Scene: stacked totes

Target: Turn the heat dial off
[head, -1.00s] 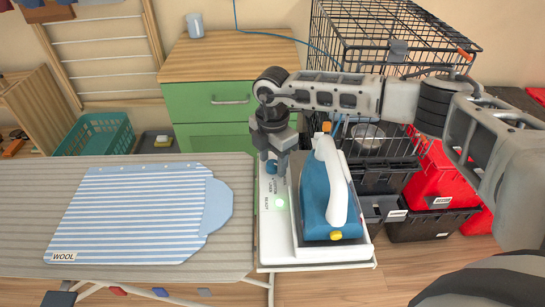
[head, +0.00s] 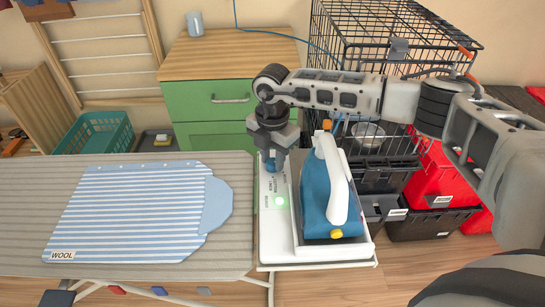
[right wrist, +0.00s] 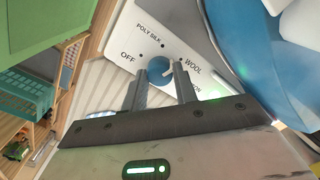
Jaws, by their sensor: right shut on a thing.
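The blue heat dial (right wrist: 158,68) sits on a white panel (right wrist: 128,38) marked OFF, POLY SILK and WOOL. Another label is partly hidden by a finger. My right gripper (right wrist: 161,74) has a finger on each side of the dial and is shut on it. In the head view my right gripper (head: 274,158) reaches down onto the dial (head: 270,166) at the panel's far end. OFF is left of the dial in the wrist view and WOOL is to its right. I cannot tell surely where the dial points. My left gripper is not in view.
A blue and white iron (head: 318,195) stands in the white tray (head: 297,240) just right of the dial. A green light (head: 280,201) glows on the panel. The ironing board (head: 228,255) with a striped cloth (head: 130,210) tagged WOOL is at left. A wire cage (head: 365,30) stands behind.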

